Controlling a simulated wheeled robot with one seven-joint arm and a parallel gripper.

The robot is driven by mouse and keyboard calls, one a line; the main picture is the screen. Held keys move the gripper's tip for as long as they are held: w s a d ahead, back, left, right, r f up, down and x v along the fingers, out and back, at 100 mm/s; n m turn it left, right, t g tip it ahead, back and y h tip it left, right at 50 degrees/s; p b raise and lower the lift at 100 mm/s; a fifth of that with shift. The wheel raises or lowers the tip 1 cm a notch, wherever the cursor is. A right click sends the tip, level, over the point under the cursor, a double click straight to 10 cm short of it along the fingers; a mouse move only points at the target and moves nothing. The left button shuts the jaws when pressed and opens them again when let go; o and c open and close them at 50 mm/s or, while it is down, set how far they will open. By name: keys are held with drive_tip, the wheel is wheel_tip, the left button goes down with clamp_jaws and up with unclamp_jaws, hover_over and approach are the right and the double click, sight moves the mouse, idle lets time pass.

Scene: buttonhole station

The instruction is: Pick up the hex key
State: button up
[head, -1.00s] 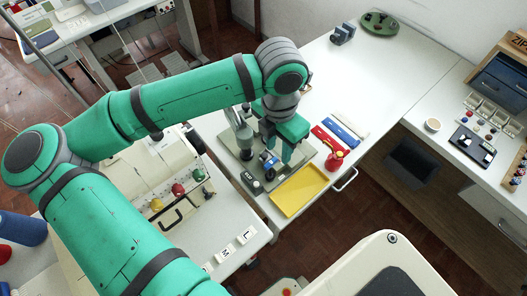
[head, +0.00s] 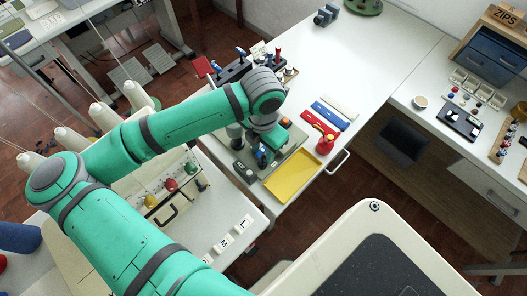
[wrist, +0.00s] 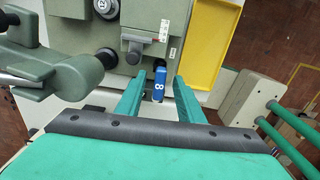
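A small blue piece marked 8 (wrist: 158,92) shows in the wrist view, lying between the two green fingers of my gripper (wrist: 159,80). It looks like the hex key's sleeve or handle; no bare shaft can be made out. The fingers are open, one on each side of it, with gaps showing, and I see no contact. In the head view a blue spot (head: 262,158) shows below my wrist on the grey-green machine plate (head: 285,156); my arm hides most of the fingers there.
A grey machine head (wrist: 40,65) stands close on the left in the wrist view. A tool rack (head: 240,68) stands behind my arm.

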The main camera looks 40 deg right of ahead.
drive_tip(key=shift+f, duration=0.35)
drive_tip(key=shift+w, duration=0.1)
drive_tip(key=shift+c, duration=0.6)
